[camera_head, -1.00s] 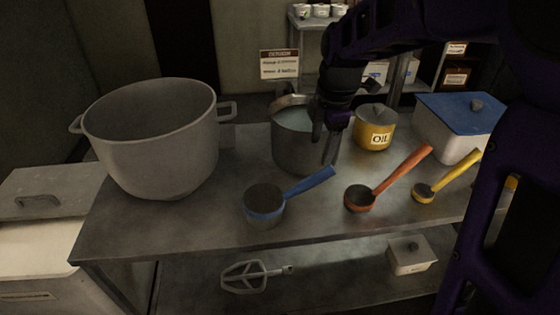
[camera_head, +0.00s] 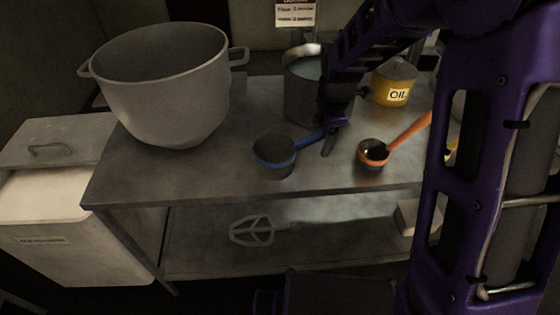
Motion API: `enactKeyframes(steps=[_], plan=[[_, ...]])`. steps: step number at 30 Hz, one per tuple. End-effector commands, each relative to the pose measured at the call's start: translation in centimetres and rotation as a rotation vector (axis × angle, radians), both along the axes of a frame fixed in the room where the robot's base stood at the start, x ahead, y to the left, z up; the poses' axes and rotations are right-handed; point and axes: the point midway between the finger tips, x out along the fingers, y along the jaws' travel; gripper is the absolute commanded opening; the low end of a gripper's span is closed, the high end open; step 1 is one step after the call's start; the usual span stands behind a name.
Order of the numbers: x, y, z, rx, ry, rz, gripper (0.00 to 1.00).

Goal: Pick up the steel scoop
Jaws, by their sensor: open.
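No plain all-steel scoop stands out in view. A round scoop with a grey bowl, a blue band and a blue handle (camera_head: 275,155) sits on the metal table, its handle pointing up and right. A smaller scoop with an orange band and long orange handle (camera_head: 373,153) sits to its right. My gripper (camera_head: 332,138) is open and points down by the end of the blue handle, between the two scoops. It hides part of that handle, and I cannot tell whether it touches it.
A large grey mixing bowl (camera_head: 165,95) stands at the table's left. A steel pot (camera_head: 302,95) and a yellow OIL tin (camera_head: 393,82) stand behind my gripper. A white bin (camera_head: 62,205) stands left. My arm hides the right side.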

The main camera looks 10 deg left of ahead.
Motion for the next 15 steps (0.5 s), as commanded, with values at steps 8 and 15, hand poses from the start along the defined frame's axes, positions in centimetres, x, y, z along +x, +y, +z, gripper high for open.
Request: enactKeyframes(steps=[8,15], plan=[[0.25,0.05,-0.90,0.000,-0.001,0.000,0.69],[0.23,0.04,-0.89,0.000,-0.001,0.000,0.38]])
